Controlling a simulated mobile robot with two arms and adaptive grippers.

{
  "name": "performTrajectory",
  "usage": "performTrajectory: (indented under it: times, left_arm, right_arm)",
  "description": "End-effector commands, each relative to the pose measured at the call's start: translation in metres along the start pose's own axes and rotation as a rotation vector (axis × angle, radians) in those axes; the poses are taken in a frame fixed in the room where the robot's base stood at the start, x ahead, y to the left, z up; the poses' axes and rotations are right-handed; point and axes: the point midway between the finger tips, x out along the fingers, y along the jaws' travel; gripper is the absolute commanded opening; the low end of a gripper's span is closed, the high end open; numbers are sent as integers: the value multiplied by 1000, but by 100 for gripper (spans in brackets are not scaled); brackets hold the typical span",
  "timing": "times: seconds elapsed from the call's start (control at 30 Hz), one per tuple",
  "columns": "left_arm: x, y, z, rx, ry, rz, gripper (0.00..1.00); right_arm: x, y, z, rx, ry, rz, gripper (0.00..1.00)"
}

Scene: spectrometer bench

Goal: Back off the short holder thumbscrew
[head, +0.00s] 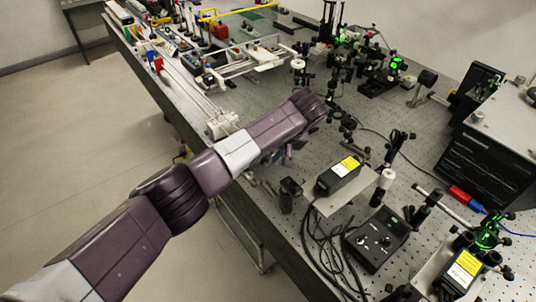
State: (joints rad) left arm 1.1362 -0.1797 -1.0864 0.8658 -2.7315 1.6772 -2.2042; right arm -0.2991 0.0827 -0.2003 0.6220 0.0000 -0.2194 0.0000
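My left arm reaches in from the lower left over the optical bench (268,92). Its gripper (290,153) is partly hidden under the wrist, among small dark post mounts, and I cannot tell whether it is open or shut. Several black post holders stand on the bench, including one (286,198) near the front edge and a post with a white collar (385,180) right of the gripper. I cannot make out which is the short holder, and its thumbscrew is too small to see or hidden. My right gripper is not in view.
A laser box with a yellow label (340,175) sits on a plate right of the gripper. A black controller (377,240) and loose cables (318,240) lie nearer. A spectrometer unit (490,160) stands at right. Optics crowd the back; bare perforated bench lies between.

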Motion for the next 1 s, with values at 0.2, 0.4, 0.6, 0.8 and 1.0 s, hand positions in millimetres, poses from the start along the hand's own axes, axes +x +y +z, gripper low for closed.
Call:
performTrajectory:
  times: [0.2, 0.4, 0.6, 0.8, 1.0]
  left_arm:
    - [6, 1, 1, 1, 0, 1, 29]
    - [6, 1, 0, 1, 0, 1, 22]
    - [6, 1, 0, 0, 0, 1, 0]
    - [6, 0, 0, 0, 1, 2, 0]
    - [8, -1, -1, -10, 4, 23, 0]
  right_arm:
    - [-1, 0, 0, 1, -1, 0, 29]
    - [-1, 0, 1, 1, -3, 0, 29]
    - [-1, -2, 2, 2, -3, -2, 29]
    - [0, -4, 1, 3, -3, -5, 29]
    - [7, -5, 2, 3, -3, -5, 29]
